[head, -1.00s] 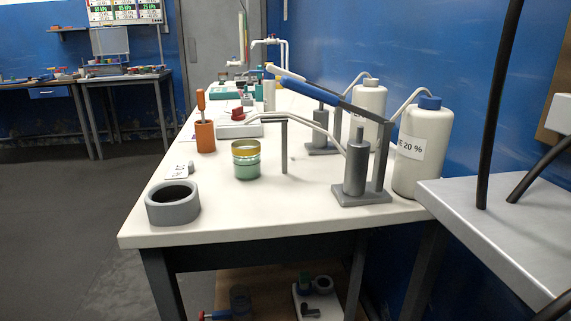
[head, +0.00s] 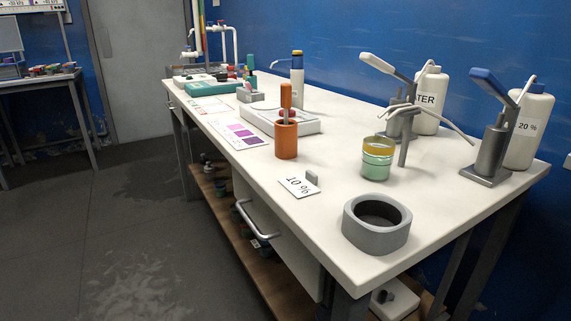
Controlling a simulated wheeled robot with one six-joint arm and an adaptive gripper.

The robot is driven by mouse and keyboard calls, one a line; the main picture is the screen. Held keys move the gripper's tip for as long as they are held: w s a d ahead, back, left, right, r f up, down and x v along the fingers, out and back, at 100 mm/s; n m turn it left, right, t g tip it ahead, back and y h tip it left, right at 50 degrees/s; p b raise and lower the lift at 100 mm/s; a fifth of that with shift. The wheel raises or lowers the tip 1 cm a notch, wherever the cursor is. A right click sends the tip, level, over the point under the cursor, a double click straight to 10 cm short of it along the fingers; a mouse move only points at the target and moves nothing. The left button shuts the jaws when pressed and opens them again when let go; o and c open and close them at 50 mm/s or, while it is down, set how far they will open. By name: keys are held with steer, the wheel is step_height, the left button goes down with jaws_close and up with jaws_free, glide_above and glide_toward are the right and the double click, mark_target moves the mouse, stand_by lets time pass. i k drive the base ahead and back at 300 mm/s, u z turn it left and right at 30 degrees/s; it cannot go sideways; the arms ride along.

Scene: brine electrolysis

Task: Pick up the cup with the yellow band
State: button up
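The cup with the yellow band (head: 377,159) stands upright on the white bench in the head view. It is greenish and glassy with pale green contents, and the yellow band runs around its upper part. A grey metal stand (head: 404,135) with a thin spout stands just behind and to the right of it. My gripper is not in the picture.
A grey ring holder (head: 376,222) sits at the bench's (head: 330,239) near corner. A "10 %" card (head: 299,187) and an orange holder (head: 286,138) are left of the cup. Pump stands and white bottles (head: 527,128) line the right. Floor (head: 150,240) at left is clear.

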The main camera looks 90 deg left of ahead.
mark_target(377, 152)
steer(key=k, duration=0.9)
steer(key=u, duration=0.35)
